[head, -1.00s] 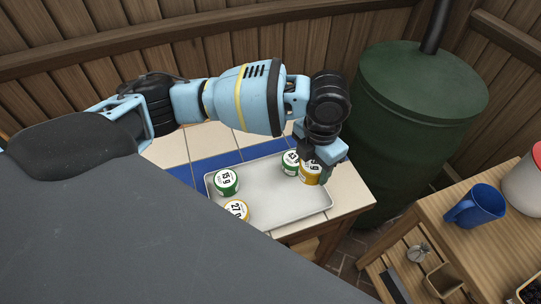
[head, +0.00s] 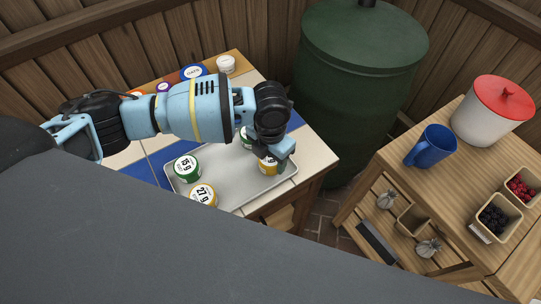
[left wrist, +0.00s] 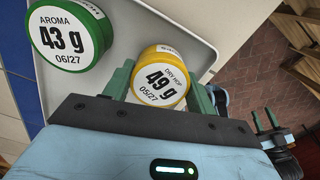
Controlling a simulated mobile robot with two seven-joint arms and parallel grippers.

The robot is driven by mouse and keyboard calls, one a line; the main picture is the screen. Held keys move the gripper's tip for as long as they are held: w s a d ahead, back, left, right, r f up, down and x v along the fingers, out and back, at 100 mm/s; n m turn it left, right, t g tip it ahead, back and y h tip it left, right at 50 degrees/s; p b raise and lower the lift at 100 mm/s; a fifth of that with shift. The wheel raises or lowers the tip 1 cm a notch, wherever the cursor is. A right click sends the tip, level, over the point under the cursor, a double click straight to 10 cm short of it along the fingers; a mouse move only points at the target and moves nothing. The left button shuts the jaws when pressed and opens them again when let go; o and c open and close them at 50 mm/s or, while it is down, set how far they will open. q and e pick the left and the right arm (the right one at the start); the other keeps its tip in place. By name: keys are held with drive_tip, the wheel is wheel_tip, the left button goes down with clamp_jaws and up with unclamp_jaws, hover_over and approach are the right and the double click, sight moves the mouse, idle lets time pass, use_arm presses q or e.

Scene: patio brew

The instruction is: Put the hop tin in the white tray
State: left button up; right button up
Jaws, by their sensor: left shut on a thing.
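My left gripper (head: 272,152) is shut on a yellow tin (head: 268,168) at the right end of the white tray (head: 225,180). In the left wrist view the tin's label (left wrist: 162,78) reads "dry hop 49 g" and it sits between the fingers, over the tray (left wrist: 118,45). I cannot tell whether its base touches the tray floor. A green tin (left wrist: 68,38) marked "aroma 43 g" stands close beside it; the gripper partly hides this tin in the head view (head: 246,138).
A green 15 g tin (head: 187,168) and a yellow 27 g tin (head: 203,195) are at the tray's left end. Several lidded items, including a white jar (head: 226,64), stand behind my arm. A large green barrel (head: 360,75) is behind right. A wooden cart (head: 395,165) holds a blue mug (head: 433,147).

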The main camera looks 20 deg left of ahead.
use_arm(q)
drive_tip(key=shift+f, duration=0.1)
drive_tip(key=o, duration=0.7)
drive_tip(key=shift+r, duration=0.25)
wheel_tip(320, 180, up, 12)
drive_tip(key=shift+f+p, duration=0.1)
drive_tip(key=shift+p, duration=0.35)
drive_tip(key=shift+s+f, duration=0.1)
